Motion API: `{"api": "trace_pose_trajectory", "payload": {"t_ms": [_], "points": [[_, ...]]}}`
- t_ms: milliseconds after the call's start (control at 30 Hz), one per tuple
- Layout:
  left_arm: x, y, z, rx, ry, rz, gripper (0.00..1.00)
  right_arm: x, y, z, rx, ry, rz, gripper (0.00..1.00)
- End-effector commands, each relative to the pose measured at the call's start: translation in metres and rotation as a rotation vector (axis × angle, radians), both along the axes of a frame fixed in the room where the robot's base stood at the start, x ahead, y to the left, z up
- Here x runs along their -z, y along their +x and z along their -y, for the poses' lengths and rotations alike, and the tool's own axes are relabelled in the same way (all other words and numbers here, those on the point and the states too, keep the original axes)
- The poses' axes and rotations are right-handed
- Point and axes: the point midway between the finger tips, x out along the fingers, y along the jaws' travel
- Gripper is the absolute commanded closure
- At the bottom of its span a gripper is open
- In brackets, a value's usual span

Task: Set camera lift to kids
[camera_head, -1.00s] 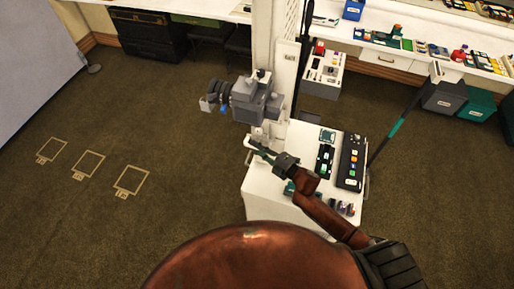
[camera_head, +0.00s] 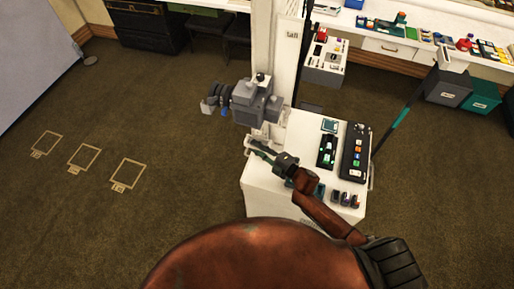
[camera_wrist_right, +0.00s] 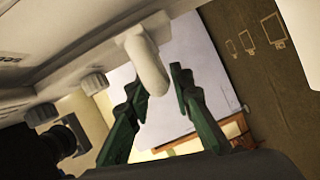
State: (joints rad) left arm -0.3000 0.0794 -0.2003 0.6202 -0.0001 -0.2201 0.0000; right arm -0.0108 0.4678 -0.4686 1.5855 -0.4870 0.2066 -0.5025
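The camera lift is a tall white column (camera_head: 276,50) with a label near its upper part, which looks like "tall". A grey camera (camera_head: 256,103) with a dark lens sits on the column. My right gripper (camera_head: 257,148) is beside the column just below the camera. In the right wrist view, a white rounded handle (camera_wrist_right: 148,62) reaches between the green fingers of my right gripper (camera_wrist_right: 160,80). The fingers are open on either side of it, with gaps showing. A partly cut-off label (camera_wrist_right: 10,58) shows upside down at the left. My left gripper is not in view.
A white cart (camera_head: 262,190) beside the column carries a dark button panel (camera_head: 356,150) and small items under my right arm. A counter with props (camera_head: 400,32) runs along the back. Grey and teal bins stand at the right. The floor at left is open, with taped outlines (camera_head: 128,173).

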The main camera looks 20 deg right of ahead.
Motion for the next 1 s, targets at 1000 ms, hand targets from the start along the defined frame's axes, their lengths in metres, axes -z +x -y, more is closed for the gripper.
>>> {"api": "trace_pose_trajectory", "payload": {"t_ms": [1000], "points": [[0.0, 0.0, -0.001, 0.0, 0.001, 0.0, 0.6, -0.008, -0.087, 0.058, 0.001, -0.001, -0.002, 0.71]]}}
